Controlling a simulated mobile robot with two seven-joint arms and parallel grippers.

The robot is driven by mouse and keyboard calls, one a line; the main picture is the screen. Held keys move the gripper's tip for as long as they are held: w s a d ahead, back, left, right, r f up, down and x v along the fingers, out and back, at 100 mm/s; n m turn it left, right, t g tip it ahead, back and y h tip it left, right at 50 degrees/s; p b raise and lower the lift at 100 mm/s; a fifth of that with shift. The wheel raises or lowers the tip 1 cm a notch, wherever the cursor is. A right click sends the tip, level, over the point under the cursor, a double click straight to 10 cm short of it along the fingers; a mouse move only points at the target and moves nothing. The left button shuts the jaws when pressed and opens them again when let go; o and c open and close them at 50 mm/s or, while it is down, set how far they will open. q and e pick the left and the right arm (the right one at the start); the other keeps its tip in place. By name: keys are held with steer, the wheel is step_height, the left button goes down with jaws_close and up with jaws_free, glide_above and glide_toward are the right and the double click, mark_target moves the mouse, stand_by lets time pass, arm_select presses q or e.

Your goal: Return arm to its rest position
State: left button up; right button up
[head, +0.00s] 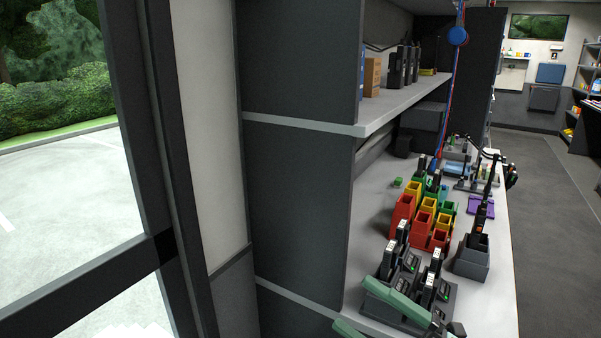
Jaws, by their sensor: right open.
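My right gripper (352,304) shows at the bottom edge, over the near end of the white bench. Its two pale green fingers point to the upper left and stand apart, with nothing seen between them. Most of the gripper and its arm are cut off by the bottom edge. Just behind the upper finger stands a dark charging dock (410,284) holding several black handheld radios. The finger hides part of the dock's front. I cannot tell whether the finger touches it. My left gripper is not in view.
Red, yellow and green bins (422,215) and a grey holder (472,258) crowd the white bench (495,290). A shelf (400,102) overhangs it. A dark cabinet side (300,205) and a door frame (170,200) stand left. The grey floor (555,220) at right is clear.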

steer(key=w+d+f+m+t+h, duration=0.1)
steer(key=d+f+m+t+h, duration=0.15)
steer(key=f+m+h, duration=0.5)
steer(key=d+f+m+t+h, duration=0.25)
steer(key=f+m+h, duration=0.25)
steer(key=f+m, duration=0.5)
steer(key=s+a+f+m+g+h, duration=0.1)
steer(key=s+f+m+g, duration=0.3)
steer(key=s+f, duration=0.4)
steer(key=s+f+m+g+h, duration=0.2)
steer(key=s+f+m+g, duration=0.2)
steer(key=s+f, duration=0.45)
arm_select(q)
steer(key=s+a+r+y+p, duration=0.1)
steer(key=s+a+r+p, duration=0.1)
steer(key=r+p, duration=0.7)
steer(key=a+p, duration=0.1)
steer(key=p, duration=0.2)
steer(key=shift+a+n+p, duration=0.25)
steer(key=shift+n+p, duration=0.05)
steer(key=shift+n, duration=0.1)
arm_select(e)
steer(key=w+d+r, duration=0.1)
steer(key=d+r, duration=0.2)
steer(key=r, duration=0.4)
steer(key=shift+w+d+r+t+h, duration=0.25)
steer(key=shift+r+t+h, duration=0.1)
steer(key=shift+r+t, duration=0.05)
